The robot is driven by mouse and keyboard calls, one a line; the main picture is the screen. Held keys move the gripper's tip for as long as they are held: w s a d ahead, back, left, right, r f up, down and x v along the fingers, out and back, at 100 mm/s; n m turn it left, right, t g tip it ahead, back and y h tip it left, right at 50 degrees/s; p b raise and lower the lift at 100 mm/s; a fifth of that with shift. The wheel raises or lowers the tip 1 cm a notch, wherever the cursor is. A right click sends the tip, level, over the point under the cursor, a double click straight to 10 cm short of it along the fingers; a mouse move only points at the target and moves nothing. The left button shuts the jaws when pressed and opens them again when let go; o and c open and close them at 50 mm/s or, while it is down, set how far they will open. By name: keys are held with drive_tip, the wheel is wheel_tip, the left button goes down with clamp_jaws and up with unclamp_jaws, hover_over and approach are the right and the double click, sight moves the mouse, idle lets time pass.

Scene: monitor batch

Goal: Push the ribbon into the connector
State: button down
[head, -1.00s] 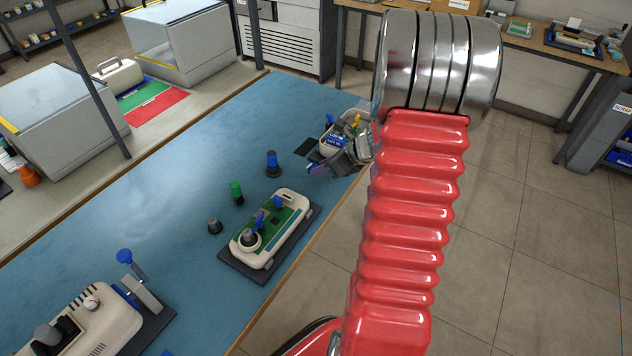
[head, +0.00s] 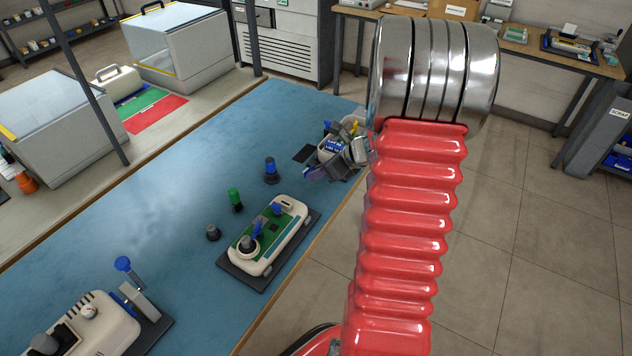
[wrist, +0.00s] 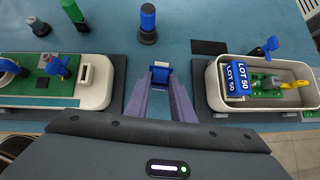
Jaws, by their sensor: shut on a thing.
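My gripper (wrist: 161,77) has two purple fingers, shut on a small blue piece (wrist: 160,66) with a pale edge at the fingertips. I cannot tell for sure that this piece is the ribbon. In the head view my gripper (head: 316,173) is small and partly hidden among other parts. A cream housing (wrist: 92,98) with a green board (wrist: 45,84) lies left of the fingers, apart from them. Blue-handled parts (wrist: 57,66) stand on the board. The same housing (head: 264,267) sits mid-table in the head view. I cannot make out the connector clearly.
Another cream housing (wrist: 213,98) with blue "LOT 50" tags (wrist: 240,76) lies right of the fingers. A blue-topped post (wrist: 148,22) stands beyond them. A green-topped post (head: 235,198) and a short dark post (head: 213,232) stand beside the mid-table housing. Blue tabletop (head: 150,225) is bare to the left.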

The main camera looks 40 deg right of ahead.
drive_tip(key=w+a+r, duration=0.2)
drive_tip(key=a, duration=0.8)
drive_tip(key=w+a+r, duration=0.3)
drive_tip(key=a, duration=0.7)
drive_tip(key=w+a+r, duration=0.2)
drive_tip(key=a, duration=0.8)
drive_tip(key=shift+w+a+r+n+y, duration=0.2)
drive_tip(key=shift+a+r+n+y, duration=0.05)
drive_tip(key=shift+n+y, duration=0.05)
